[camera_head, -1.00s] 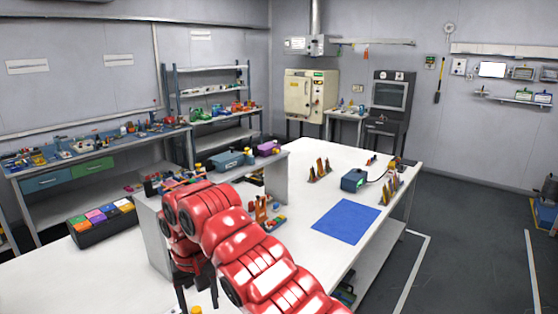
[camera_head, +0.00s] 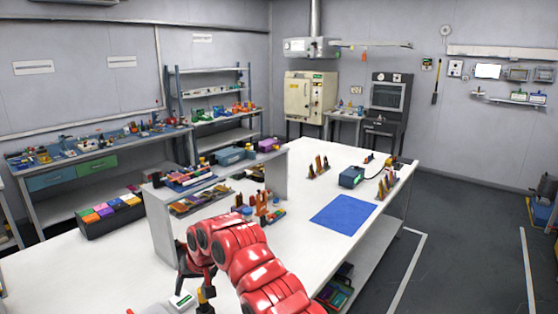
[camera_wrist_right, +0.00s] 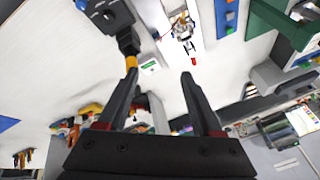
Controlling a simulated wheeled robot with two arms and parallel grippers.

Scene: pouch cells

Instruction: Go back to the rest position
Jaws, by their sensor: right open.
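My right arm, red, comes in from the bottom of the head view. My right gripper (camera_head: 195,280) hangs low at its end, over the white table (camera_head: 85,270) and partly hidden by the wrist. In the right wrist view the two dark fingers (camera_wrist_right: 160,70) are apart, with nothing held between them. A small white item with a green label (camera_wrist_right: 150,66) shows beyond the gap; it also appears near the gripper in the head view (camera_head: 182,300).
A raised shelf (camera_head: 160,225) with trays stands just behind the arm. A blue mat (camera_head: 343,214) lies to the right, clear. A dark box with coloured cells (camera_head: 108,217) sits left.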

